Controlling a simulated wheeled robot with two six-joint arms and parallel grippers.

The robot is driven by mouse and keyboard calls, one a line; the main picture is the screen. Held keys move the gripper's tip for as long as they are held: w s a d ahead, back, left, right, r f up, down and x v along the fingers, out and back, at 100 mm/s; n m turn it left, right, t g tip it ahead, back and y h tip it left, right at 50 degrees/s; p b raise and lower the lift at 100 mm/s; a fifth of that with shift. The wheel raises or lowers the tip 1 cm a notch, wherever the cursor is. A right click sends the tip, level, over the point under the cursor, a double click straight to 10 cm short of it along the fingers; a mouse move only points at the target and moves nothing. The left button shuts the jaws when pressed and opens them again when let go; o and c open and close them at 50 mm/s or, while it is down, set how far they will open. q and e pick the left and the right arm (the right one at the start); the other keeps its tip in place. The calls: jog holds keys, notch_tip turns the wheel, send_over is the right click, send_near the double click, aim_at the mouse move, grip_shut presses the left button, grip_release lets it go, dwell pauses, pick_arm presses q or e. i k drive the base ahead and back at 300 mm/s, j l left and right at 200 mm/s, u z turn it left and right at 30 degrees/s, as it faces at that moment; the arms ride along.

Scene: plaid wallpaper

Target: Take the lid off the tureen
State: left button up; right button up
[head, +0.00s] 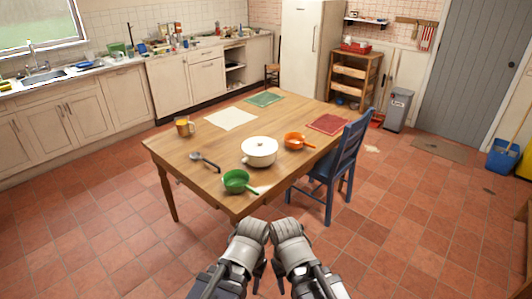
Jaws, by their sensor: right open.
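The white tureen (259,156) stands on the wooden table (185,155), near its front edge. Its white lid (260,147) sits on top, with a small dark knob in the middle. My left gripper (258,274) and my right gripper (277,274) are close together at the bottom of the head view, in front of the table and well away from the tureen. The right gripper is open and seems empty. The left gripper's fingers are mostly hidden by its own arm, so its opening does not show.
A green pan (236,181) stands in front of the tureen and an orange pan (293,141) to its right. A ladle (204,160) and an amber mug (184,127) are to the left. A blue chair (346,160) stands at the table's right side.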

aim_at(257, 146)
jog(key=i+z, duration=0.2)
jog(key=i, duration=0.25)
jog(key=i+j+z, duration=0.15)
jog(key=i, duration=0.25)
jog(key=i+j+z, duration=0.2)
jog(key=i, duration=0.2)
jog(key=i+j+z, duration=0.2)
jog(key=i, duration=0.25)
